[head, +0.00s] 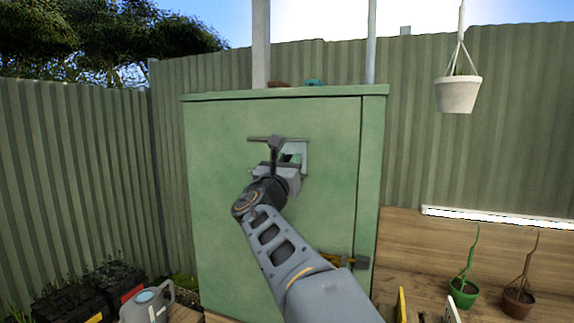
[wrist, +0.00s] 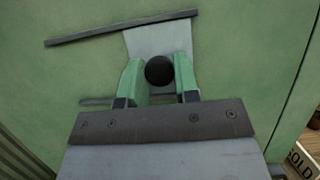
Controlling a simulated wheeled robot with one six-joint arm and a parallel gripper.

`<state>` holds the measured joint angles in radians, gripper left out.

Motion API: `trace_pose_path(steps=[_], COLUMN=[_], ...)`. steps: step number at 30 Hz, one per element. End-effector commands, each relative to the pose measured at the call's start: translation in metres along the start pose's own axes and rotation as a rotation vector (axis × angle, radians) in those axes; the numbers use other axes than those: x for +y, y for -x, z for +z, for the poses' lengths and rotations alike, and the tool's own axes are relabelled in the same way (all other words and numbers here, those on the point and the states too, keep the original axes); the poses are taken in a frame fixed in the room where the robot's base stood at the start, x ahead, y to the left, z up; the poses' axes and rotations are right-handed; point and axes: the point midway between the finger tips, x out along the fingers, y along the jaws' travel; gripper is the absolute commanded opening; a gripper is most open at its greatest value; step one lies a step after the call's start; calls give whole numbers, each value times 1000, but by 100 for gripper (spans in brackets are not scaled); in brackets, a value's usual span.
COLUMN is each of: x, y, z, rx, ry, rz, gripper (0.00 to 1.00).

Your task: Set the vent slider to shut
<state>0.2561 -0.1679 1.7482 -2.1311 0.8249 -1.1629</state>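The vent slider is a grey plate (head: 303,151) on the front of a green cabinet (head: 225,135). It also shows in the wrist view (wrist: 146,40), with a round black knob (wrist: 160,71). The plate sits at the right end of a dark upper rail (wrist: 90,33); a lower rail (wrist: 97,101) shows partly. My gripper (head: 290,158) is at the plate. In the wrist view, its two green fingers (wrist: 159,75) stand on either side of the knob and appear closed against it. The plate's lower part is hidden by my gripper, and no vent marking is readable.
A yellow latch (head: 337,260) sits low on the cabinet. A white pot (head: 457,94) hangs at upper right. Potted plants (head: 464,292) stand on a wooden bench at right. A watering can (head: 147,305) and black crates stand at lower left.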

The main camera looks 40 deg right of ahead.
Motion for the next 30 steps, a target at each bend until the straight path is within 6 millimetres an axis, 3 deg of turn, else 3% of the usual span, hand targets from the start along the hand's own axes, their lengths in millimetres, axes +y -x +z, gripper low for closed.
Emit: trace_pose_path(steps=[8,17,23,30], x=[-1,0,0,0], y=[0,4,34,84], z=[-1,-1,-3,-3], rx=[1,1,0,0], ry=[-1,-2,-3,-5], rz=[-5,-1,2,1], gripper=[54,54,54,54])
